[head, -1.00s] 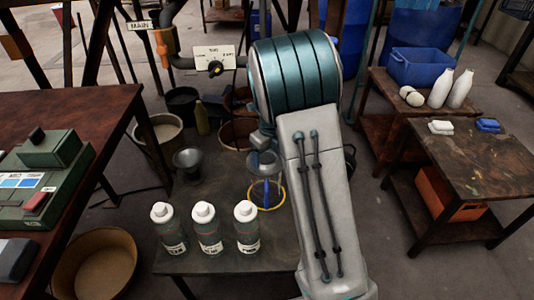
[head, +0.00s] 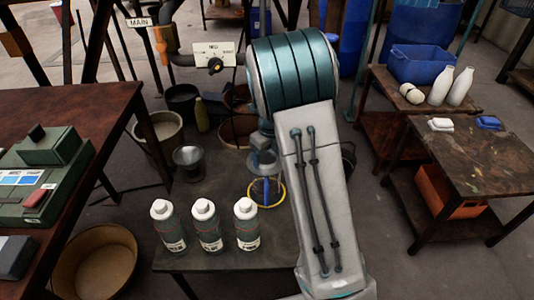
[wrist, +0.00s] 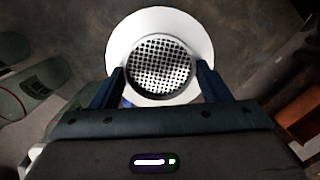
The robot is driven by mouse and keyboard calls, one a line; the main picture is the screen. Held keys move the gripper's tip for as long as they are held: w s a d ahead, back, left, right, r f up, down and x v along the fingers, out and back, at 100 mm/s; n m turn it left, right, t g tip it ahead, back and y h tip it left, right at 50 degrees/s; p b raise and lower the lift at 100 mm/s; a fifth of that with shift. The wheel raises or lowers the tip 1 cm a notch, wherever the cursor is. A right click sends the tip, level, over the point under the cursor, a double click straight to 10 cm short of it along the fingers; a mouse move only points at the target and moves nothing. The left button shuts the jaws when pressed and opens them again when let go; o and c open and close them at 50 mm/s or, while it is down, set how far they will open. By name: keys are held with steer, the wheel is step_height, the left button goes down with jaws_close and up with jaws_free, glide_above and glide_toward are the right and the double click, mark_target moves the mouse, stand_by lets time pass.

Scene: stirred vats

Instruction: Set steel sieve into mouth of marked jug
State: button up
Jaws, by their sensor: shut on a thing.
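My gripper (wrist: 160,88) is shut on the steel sieve (wrist: 162,65), a round grey piece with a dark perforated face, held between two dark blue fingers. A broad white ring surrounds the sieve in the wrist view; I cannot tell whether it is the sieve's flange or a rim beneath. In the head view my gripper (head: 263,163) is over the low dark table, above a yellow ring (head: 267,205) with blue inside it. I cannot tell whether this ring belongs to the marked jug. Contact between sieve and jug is hidden.
Three white-capped bottles (head: 207,228) stand at the front of the low table (head: 220,262). A grey metal vessel (head: 188,158) stands behind them. A control box (head: 45,170) sits on the left table. The right table (head: 470,160) carries small white and blue blocks.

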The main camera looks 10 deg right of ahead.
steer(key=o, duration=1.1)
steer(key=shift+c, duration=0.2)
steer(key=s+r+n+p, duration=0.3)
steer(key=r+p, duration=0.2)
steer(key=r, duration=0.6)
steer(key=s+r+n+p, duration=0.3)
steer(key=s+r+p, duration=0.1)
steer(key=r, duration=0.7)
steer(key=s+r+n+t+p, duration=0.1)
steer(key=s+r+n+p, duration=1.3)
steer(key=s+n, duration=0.6)
steer(key=shift+a+r+n+t+h, duration=0.25)
steer(key=shift+r+n, duration=0.65)
steer(key=shift+n, duration=1)
steer(key=shift+d, duration=0.1)
